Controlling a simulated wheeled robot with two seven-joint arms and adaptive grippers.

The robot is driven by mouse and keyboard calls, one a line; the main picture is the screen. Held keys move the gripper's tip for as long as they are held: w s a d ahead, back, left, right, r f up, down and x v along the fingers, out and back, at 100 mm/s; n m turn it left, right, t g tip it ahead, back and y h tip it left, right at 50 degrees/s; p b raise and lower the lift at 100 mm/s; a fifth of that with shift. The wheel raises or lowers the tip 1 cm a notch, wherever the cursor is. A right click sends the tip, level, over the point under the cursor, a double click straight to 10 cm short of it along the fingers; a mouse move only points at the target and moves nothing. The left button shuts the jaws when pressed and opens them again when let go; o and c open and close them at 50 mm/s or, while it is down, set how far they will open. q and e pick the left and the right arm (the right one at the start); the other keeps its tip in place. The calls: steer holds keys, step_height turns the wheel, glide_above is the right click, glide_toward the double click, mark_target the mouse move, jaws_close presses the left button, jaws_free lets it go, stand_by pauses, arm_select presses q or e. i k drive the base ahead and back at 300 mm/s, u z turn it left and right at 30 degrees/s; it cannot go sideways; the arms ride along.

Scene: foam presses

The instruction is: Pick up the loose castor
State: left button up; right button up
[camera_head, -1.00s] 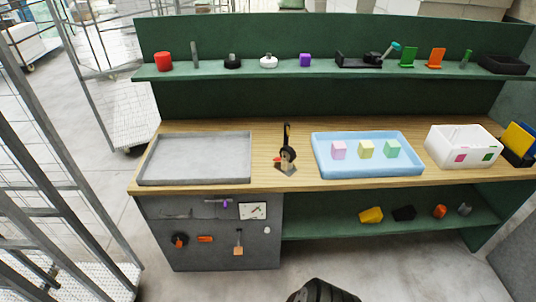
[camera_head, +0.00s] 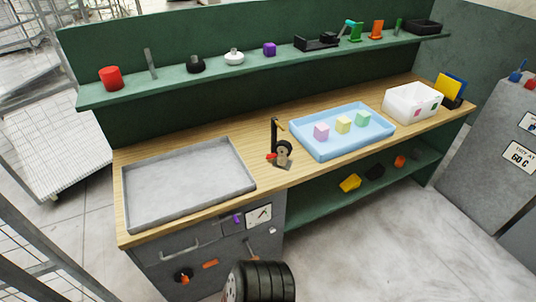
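A small black wheel (camera_head: 284,149) stands on the wooden bench between the grey tray and the blue tray. It is next to a dark upright post with a red part, on a small plate. It looks like a castor, but I cannot tell whether it is loose or part of that stand. A black round piece with orange (camera_head: 183,275) shows on the grey cabinet front below and is too small to identify. Neither of my grippers is in view.
The grey tray (camera_head: 240,150) is empty. The blue tray (camera_head: 338,152) holds pink, yellow and green blocks. A white bin (camera_head: 399,106) stands at the right. A green shelf (camera_head: 215,80) behind carries several small items. A grey cabinet (camera_head: 492,165) stands at far right.

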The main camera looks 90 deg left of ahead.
mark_target(283, 149)
steer(key=u, duration=1.75)
